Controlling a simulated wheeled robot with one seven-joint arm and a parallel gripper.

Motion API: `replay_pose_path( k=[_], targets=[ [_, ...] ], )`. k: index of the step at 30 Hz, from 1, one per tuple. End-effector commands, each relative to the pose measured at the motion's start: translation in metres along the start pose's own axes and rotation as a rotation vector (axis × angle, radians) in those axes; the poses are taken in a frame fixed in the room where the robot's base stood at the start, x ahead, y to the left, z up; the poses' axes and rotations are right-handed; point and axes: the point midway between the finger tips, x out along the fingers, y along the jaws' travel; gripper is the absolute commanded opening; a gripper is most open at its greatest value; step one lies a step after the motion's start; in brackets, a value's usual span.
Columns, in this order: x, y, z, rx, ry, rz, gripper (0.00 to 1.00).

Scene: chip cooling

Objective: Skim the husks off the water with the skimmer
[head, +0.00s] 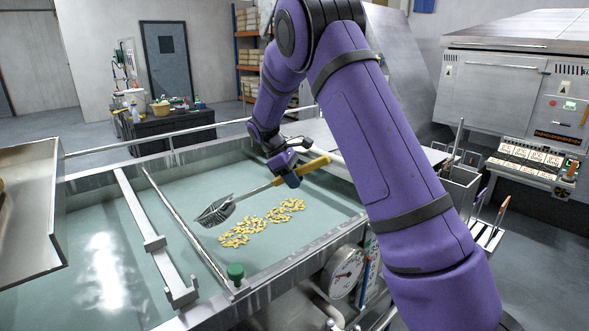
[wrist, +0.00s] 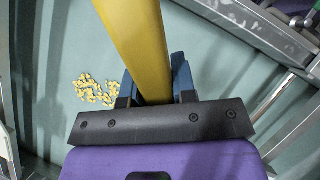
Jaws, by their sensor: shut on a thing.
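My gripper (head: 287,170) is shut on the yellow handle of the skimmer (head: 215,211). The handle also fills the middle of the wrist view (wrist: 138,45), between the blue fingers (wrist: 157,85). The skimmer's dark wire head is at the left end of its metal shaft, over the water and just left of the husks. I cannot tell whether the head touches the water. The yellow husks (head: 240,233) float in two loose clusters in the tank's right section. Part of them shows left of the handle in the wrist view (wrist: 95,89). The skimmer's head is out of the wrist view.
The metal tank (head: 330,240) holds greenish water (head: 185,195). A bar (head: 150,235) and a thin rail (head: 187,228) cross it left of the husks. A green knob (head: 235,271) and a gauge (head: 345,270) are at the front. A metal tray (head: 30,220) overhangs the left.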

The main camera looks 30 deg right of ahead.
Motion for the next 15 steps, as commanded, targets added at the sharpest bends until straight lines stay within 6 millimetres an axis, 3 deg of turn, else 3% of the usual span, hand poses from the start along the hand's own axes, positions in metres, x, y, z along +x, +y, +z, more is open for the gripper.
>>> replay_pose_path(
  k=[15],
  targets=[
    [0.054,0.0,-0.032,0.001,-0.002,-0.001,0.0]
  ],
)
